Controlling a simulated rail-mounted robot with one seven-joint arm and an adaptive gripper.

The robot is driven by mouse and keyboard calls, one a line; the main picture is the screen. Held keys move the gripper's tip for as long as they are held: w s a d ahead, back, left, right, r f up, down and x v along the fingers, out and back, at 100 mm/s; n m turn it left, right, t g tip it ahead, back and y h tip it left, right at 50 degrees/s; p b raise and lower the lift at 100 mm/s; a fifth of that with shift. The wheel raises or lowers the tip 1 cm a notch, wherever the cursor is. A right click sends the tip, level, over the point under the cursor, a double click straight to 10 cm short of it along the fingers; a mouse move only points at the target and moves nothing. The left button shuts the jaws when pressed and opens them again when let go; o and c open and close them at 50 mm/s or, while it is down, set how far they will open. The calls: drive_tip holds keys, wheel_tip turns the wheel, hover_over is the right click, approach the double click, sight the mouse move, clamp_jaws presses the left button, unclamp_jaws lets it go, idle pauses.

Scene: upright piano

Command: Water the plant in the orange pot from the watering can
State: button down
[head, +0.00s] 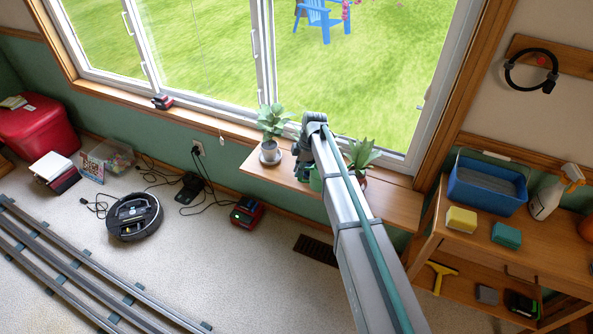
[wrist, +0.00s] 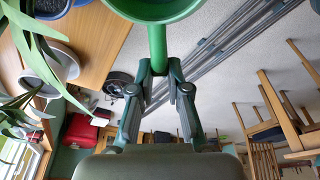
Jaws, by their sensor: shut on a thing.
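A green watering can (wrist: 152,8) shows at the top of the wrist view, with only part of its body and its green handle (wrist: 157,45) in frame. My gripper (wrist: 158,68) is shut on the handle. In the head view the can (head: 315,182) is mostly hidden behind my arm, over the wooden shelf. A spiky-leaved plant (head: 361,154) stands just right of my arm in a reddish-orange pot (head: 363,182), partly covered by the arm. I cannot see the spout, any water, or how far the can is tilted.
Another leafy plant (head: 272,122) in a white pot (head: 269,152) stands left of my gripper on the wooden shelf (head: 238,171) below the window. A bench at right holds a blue bin (head: 487,187), sponges and a spray bottle (head: 548,198). A robot vacuum (head: 134,217) sits on the carpet.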

drive_tip(key=shift+d+r+y+p, duration=0.15)
drive_tip(key=shift+r+y+p, duration=0.5)
drive_tip(key=shift+r, duration=1.05)
drive_tip(key=shift+w+d+r+g+y+p, duration=0.1)
drive_tip(key=shift+d+r+g+y+p, duration=0.1)
drive_tip(key=shift+r+y+p, duration=0.4)
drive_tip(key=shift+w+d+r+g+y+p, duration=0.15)
drive_tip(key=shift+r+y+p, duration=0.1)
drive_tip(key=shift+r, duration=0.7)
drive_tip(key=shift+s+d+r+g+y+p, duration=0.1)
drive_tip(key=shift+d+r+g+y+p, duration=0.1)
drive_tip(key=shift+r+y+p, duration=0.4)
drive_tip(key=shift+w+d+r+g+y+b, duration=0.1)
drive_tip(key=shift+d+r+y+b, duration=0.1)
drive_tip(key=shift+d+r+y, duration=0.45)
drive_tip(key=shift+w+d+r+g+y+b, duration=0.1)
drive_tip(key=shift+d+r+y+b, duration=0.1)
drive_tip(key=shift+r, duration=0.8)
drive_tip(key=shift+w+d+r+g+y+b, duration=0.15)
drive_tip(key=shift+d+r+y, duration=0.25)
drive_tip(key=shift+r, duration=0.45)
drive_tip(key=shift+d+r+y, duration=0.4)
drive_tip(key=shift+r+y, duration=0.05)
drive_tip(key=shift+r, duration=0.2)
drive_tip(key=shift+w+d, duration=0.1)
drive_tip(key=shift+d+r+y+b, duration=0.4)
drive_tip(key=shift+d+r+b, duration=0.05)
drive_tip(key=shift+r, duration=0.1)
drive_tip(key=shift+w+b, duration=0.1)
drive_tip(key=shift+b, duration=0.4)
